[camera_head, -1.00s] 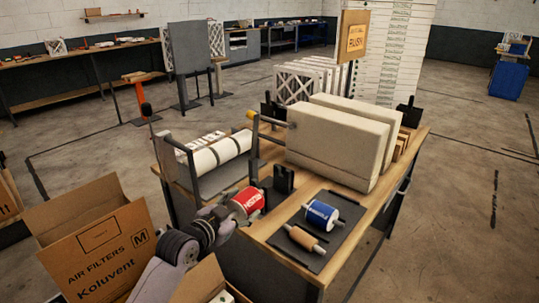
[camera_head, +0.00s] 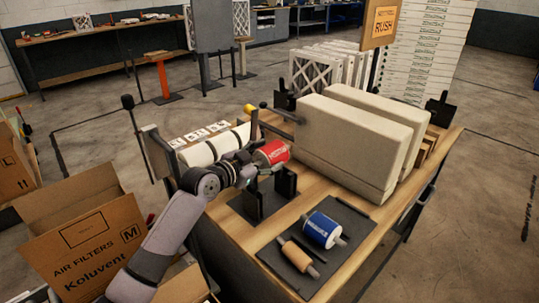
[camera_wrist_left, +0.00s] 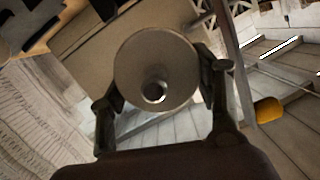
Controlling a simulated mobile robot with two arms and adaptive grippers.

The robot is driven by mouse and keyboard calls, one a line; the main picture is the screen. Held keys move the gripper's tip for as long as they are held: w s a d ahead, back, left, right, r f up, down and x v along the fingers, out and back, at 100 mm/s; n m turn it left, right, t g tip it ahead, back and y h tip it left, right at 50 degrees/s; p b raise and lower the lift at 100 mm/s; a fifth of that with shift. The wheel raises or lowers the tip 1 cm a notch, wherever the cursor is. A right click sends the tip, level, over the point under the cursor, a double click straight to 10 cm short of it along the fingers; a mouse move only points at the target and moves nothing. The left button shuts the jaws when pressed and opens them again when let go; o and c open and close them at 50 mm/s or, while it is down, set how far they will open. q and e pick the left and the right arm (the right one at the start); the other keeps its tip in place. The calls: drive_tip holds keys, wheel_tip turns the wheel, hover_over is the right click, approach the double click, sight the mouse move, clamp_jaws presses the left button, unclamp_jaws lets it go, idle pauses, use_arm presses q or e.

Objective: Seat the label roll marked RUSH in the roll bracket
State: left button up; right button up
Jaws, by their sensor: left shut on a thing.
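A red label roll (camera_head: 271,152) with white lettering, too small to read surely, is in my left gripper (camera_head: 256,166). The gripper is shut on it. In the left wrist view the roll's pale round end (camera_wrist_left: 150,55) and hollow core face the camera, between the fingers (camera_wrist_left: 162,100). The black roll bracket (camera_head: 287,183), with two uprights on a dark base, stands on the wooden bench. The roll is raised above the bracket, apparently clear of it; the arm and roll partly hide the bracket's left side. My right gripper is not in view.
A blue roll (camera_head: 322,229) and a tan roll (camera_head: 297,256) lie on a dark mat (camera_head: 275,257) in front. Large cream filter blocks (camera_head: 345,145) stand behind the bracket. A RUSH sign (camera_head: 384,22) hangs behind.

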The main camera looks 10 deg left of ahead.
use_arm(q)
drive_tip(key=shift+s+r, duration=0.2)
drive_tip(key=shift+w+f+b, duration=0.1)
drive_tip(key=shift+f+b, duration=0.55)
drive_tip(key=shift+f, duration=0.45)
wheel_tip(320, 180, down, 2)
drive_tip(key=shift+f+b, duration=0.25)
drive_tip(key=shift+b, duration=0.95)
drive_tip(key=shift+f+b, duration=0.4)
drive_tip(key=shift+f, duration=0.2)
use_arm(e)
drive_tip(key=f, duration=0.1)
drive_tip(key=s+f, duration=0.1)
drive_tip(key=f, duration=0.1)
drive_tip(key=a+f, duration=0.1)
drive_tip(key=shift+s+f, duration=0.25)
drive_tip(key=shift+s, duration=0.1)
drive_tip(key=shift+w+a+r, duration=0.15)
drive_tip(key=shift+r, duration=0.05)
use_arm(q)
drive_tip(key=shift+f, duration=0.5)
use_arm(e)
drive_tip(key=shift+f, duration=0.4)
